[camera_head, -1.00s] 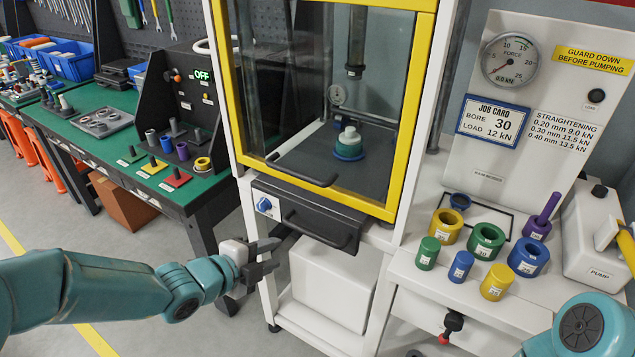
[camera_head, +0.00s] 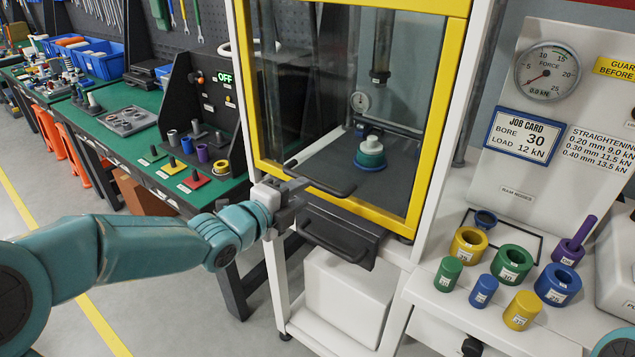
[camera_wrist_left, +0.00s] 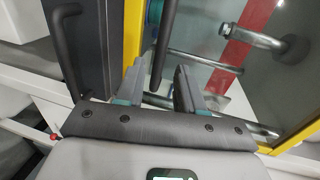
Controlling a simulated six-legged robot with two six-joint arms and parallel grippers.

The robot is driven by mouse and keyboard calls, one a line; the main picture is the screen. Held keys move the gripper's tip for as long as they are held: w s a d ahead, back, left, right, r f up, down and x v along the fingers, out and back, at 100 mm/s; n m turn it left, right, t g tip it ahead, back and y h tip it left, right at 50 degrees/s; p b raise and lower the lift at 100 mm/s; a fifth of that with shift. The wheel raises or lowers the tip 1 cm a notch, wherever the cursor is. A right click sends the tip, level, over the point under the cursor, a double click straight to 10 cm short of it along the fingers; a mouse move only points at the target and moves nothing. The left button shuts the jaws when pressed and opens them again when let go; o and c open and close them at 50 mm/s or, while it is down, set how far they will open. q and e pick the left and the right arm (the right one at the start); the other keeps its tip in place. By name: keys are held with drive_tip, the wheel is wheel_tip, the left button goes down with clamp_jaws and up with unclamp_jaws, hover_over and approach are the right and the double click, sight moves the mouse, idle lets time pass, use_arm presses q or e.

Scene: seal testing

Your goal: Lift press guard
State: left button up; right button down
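The press guard is a clear panel in a yellow frame (camera_head: 410,130), closed down over the press front. Its black bar handle (camera_head: 325,184) runs along the lower edge. My left gripper (camera_head: 298,192) is at the left end of this handle. In the left wrist view my gripper fingers (camera_wrist_left: 160,92) are apart, and the dark handle bar (camera_wrist_left: 164,40) shows between or just beyond them; I cannot tell whether they touch it. The yellow frame (camera_wrist_left: 131,32) also shows there. My right gripper is out of view.
A drawer with a black handle (camera_head: 335,238) sits just below the guard. Behind the guard stands a green and white part (camera_head: 370,152). Right, several coloured rings and plugs stand on a white bench near a ring (camera_head: 513,262). A green workbench (camera_head: 150,150) is at left.

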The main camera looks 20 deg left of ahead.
sight(315, 186)
use_arm(q)
drive_tip(key=p+x, duration=0.1)
drive_tip(key=x, duration=0.5)
drive_tip(key=shift+w+d, duration=0.15)
drive_tip(key=shift+w, duration=0.2)
clamp_jaws()
